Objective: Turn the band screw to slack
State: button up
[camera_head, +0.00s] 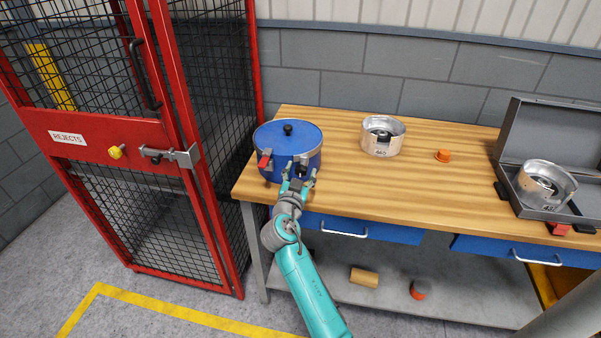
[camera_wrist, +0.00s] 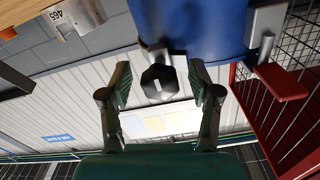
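A blue round pot (camera_head: 285,150) with a lid and black top knob stands at the left end of the bench. A red lever (camera_head: 264,158) is on its front left; it also shows in the wrist view (camera_wrist: 282,82). The band screw, a dark faceted knob with a white line (camera_wrist: 158,84), sticks out from the pot's side in the wrist view. My gripper (camera_head: 298,184) is at the pot's front right. In the wrist view its fingers (camera_wrist: 160,70) are open, one on each side of the knob, with gaps visible on both sides.
A metal ring pan (camera_head: 382,137) and an orange knob (camera_head: 443,156) are on the wooden bench (camera_head: 350,181). An open grey case (camera_head: 514,190) holds another metal pan (camera_head: 545,184) at right. The red mesh cage (camera_head: 110,140) stands close left of the bench.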

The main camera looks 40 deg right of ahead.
jog(key=c, duration=1.1)
